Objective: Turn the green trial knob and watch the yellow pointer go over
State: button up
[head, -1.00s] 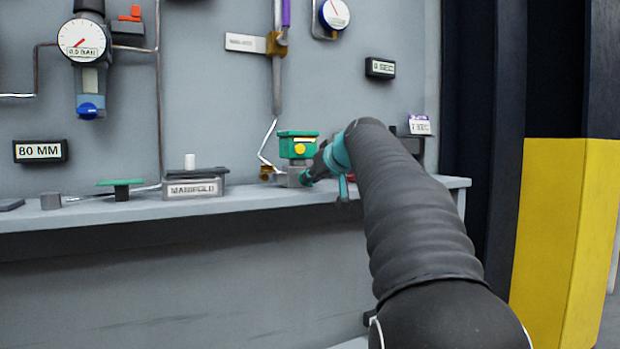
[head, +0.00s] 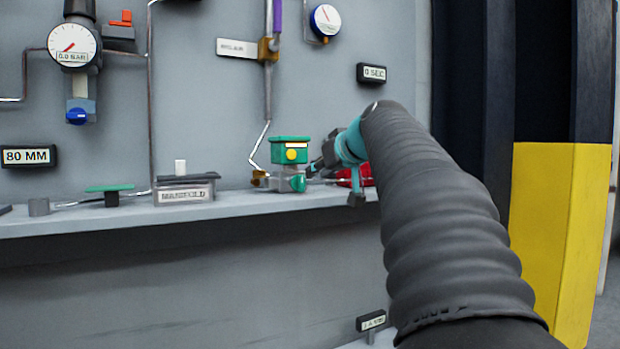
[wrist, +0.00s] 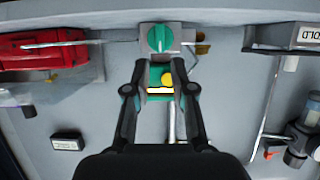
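The green trial knob (head: 298,184) is on the front of a small grey block on the shelf, and it also shows in the wrist view (wrist: 159,39). Above it is the green actuator housing (head: 290,143) with a round yellow part (head: 290,155) and a pale-yellow strip; I cannot tell which one is the pointer. My gripper (head: 322,163) is just right of the block in the head view.
A red object (wrist: 45,53) lies on the shelf (head: 235,205) right of the block in the head view, partly behind my arm. The manifold block (head: 185,190) stands left. A thin tube and a gauge (head: 73,45) are on the wall. Space before the shelf is clear.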

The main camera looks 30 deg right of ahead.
jog(key=shift+v, duration=2.15)
jog(key=s+a+f+m+g+h+p, duration=0.1)
jog(key=s+f+m+g, duration=0.2)
jog(key=f, duration=0.7)
jog(key=s+a+f+m+g+p, duration=0.1)
jog(key=s+f+m+g, duration=0.15)
jog(key=f, duration=0.75)
jog(key=s+a+f+n+g+p, duration=0.1)
jog(key=s+a+f+n+p, duration=0.1)
jog(key=s+a+f, duration=0.4)
jog(key=s+a+f+n+g+p, duration=0.1)
jog(key=s+a+f+n+p, duration=0.2)
jog(key=s+a, duration=0.9)
jog(key=shift+s+f+y+p, duration=0.3)
jog(key=shift+s+f+p, duration=0.3)
jog(key=shift+s+f, duration=1.1)
